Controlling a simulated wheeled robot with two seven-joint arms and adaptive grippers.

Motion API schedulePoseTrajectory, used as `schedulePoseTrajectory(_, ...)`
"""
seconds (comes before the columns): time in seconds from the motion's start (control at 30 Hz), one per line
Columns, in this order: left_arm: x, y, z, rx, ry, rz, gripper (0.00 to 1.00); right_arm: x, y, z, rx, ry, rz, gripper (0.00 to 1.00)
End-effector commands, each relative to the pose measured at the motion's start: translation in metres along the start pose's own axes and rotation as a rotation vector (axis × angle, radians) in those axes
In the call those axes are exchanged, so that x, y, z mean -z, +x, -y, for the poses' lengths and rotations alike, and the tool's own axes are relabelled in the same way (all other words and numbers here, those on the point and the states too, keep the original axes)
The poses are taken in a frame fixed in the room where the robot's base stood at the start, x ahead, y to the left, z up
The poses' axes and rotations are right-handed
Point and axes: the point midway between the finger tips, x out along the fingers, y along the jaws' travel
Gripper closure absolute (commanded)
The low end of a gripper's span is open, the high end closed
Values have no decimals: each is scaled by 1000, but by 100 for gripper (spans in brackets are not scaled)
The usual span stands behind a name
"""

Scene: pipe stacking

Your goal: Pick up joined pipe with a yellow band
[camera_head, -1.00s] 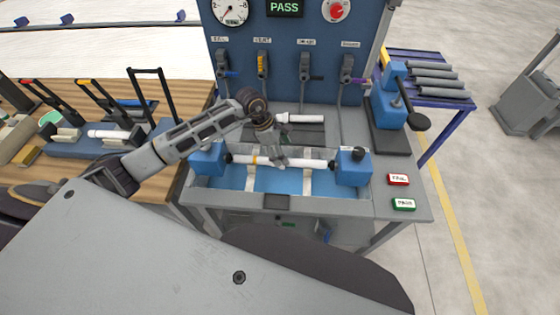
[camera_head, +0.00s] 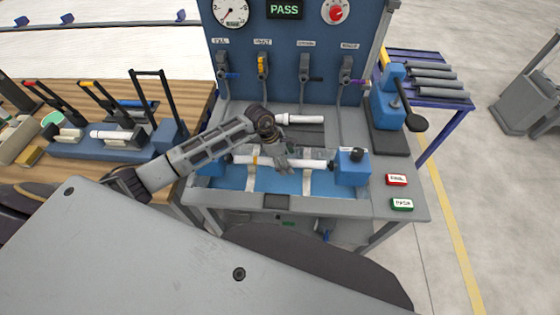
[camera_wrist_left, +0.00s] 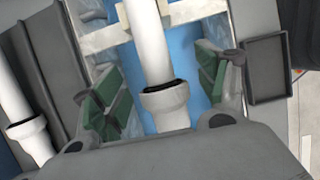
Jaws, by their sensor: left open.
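The joined white pipe (camera_head: 305,163) lies across the blue-lined trough (camera_head: 280,202), with a narrow yellow band (camera_head: 255,158) near its left part. My left gripper (camera_head: 284,163) is over the pipe's middle, pointing down and open. In the left wrist view, its green-padded fingers (camera_wrist_left: 160,88) stand either side of the white pipe (camera_wrist_left: 150,45), with the wider joint collar (camera_wrist_left: 166,100) between them. The pads look apart from the pipe. The gripper covers part of the pipe in the head view. My right gripper is not in view.
A blue end clamp (camera_head: 351,168) stands at the trough's right end; my arm partly hides the left one. Another white pipe (camera_head: 300,119) lies behind the trough, also in the left wrist view (camera_wrist_left: 14,105). A blue panel with levers (camera_head: 290,55) rises behind.

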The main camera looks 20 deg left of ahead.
Motion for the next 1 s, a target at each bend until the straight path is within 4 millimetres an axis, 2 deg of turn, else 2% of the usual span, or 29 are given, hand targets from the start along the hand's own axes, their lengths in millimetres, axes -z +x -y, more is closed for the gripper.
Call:
schedulePoseTrajectory(0.57,0,5,0,-1,1,0,27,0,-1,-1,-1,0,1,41)
schedulePoseTrajectory(0.9,0,4,0,-1,1,0,70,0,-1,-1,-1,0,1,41)
schedulePoseTrajectory(1.0,0,4,0,-1,1,1,79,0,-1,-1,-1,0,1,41)
